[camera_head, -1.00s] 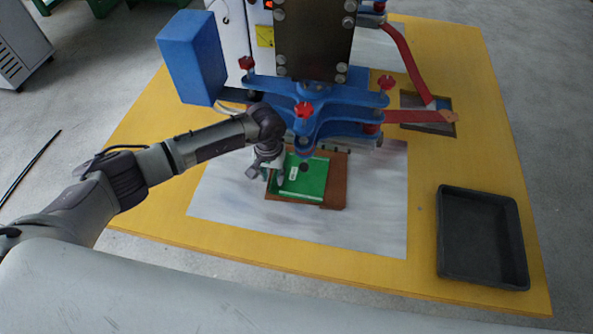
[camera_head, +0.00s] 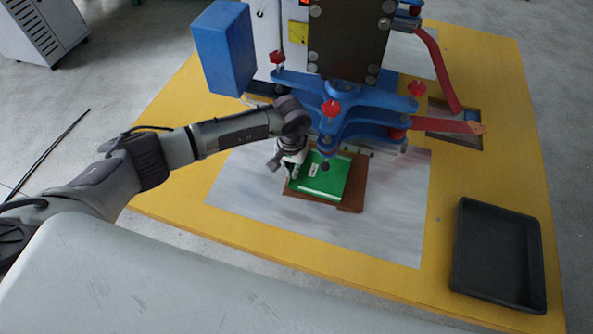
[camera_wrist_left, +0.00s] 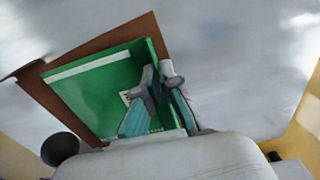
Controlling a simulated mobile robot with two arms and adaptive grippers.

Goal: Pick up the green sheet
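The green sheet (camera_head: 325,180) lies over a brown board under the blue press, with a small white label on it. In the left wrist view the green sheet (camera_wrist_left: 95,95) has a pale strip and an upright edge on the side by my fingers. My left gripper (camera_head: 286,166) is at the sheet's left edge. In the left wrist view the left gripper (camera_wrist_left: 160,88) has one finger on each side of that upright edge, closed close together on it. The finger contact is partly hidden. My right gripper is not in view.
The brown board (camera_head: 355,190) rests on a grey metal plate (camera_head: 390,220) on the yellow table (camera_head: 200,250). The blue press (camera_head: 365,125) with red knobs hangs close above the sheet. An empty black tray (camera_head: 456,265) sits at the right.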

